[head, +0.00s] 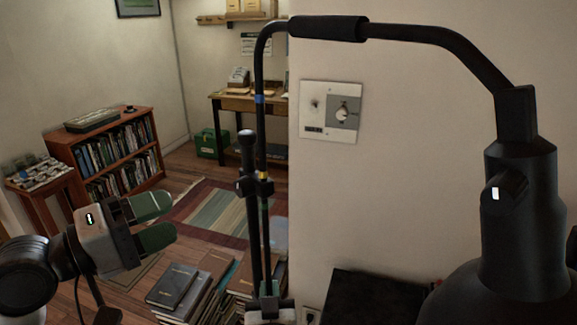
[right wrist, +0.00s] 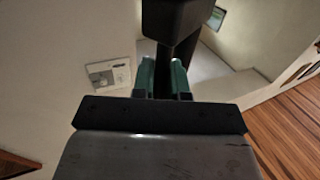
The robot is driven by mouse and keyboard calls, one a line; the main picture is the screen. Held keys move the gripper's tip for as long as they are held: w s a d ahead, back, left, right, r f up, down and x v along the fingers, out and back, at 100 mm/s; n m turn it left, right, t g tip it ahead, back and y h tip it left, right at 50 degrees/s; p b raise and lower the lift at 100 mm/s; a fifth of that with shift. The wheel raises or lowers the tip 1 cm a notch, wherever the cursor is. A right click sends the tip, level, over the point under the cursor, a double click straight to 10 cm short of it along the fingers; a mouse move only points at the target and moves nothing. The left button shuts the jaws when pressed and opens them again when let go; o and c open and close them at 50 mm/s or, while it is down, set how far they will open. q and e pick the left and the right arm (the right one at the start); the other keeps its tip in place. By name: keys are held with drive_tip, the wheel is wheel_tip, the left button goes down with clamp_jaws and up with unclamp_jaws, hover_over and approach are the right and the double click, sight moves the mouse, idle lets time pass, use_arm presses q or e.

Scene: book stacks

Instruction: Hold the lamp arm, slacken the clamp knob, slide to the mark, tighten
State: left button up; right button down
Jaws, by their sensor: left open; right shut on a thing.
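The black lamp arm (head: 258,70) rises as a thin rod, bends right through a thick sleeve (head: 328,28) and ends at a large black lamp head (head: 520,220). The rod carries a blue band (head: 259,98) and, lower, a yellow band (head: 263,175). My left gripper (head: 155,220) is open and empty, left of the post.
Several stacked books (head: 180,285) lie on the floor below the left gripper. A low bookcase (head: 110,155) stands at the left, a desk (head: 238,104) at the back. A wall plate with a dial (head: 331,112) is right of the rod. A black surface (head: 375,298) is below it.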

sight(238, 190)
drive_tip(key=shift+r, duration=2.95)
use_arm(q)
drive_tip(key=shift+d, duration=0.1)
use_arm(e)
drive_tip(key=shift+f, duration=0.1)
use_arm(q)
drive_tip(key=w+d, duration=0.2)
drive_tip(key=d, duration=0.1)
drive_tip(key=w+d+n+t+y, duration=0.1)
drive_tip(key=w+d, duration=0.2)
drive_tip(key=w+d+t, duration=0.1)
drive_tip(key=w+d, duration=0.1)
drive_tip(key=d, duration=0.1)
drive_tip(key=shift+w+d+n+y, duration=0.15)
drive_tip(key=shift+d+n+y, duration=0.15)
drive_tip(key=shift+n, duration=0.1)
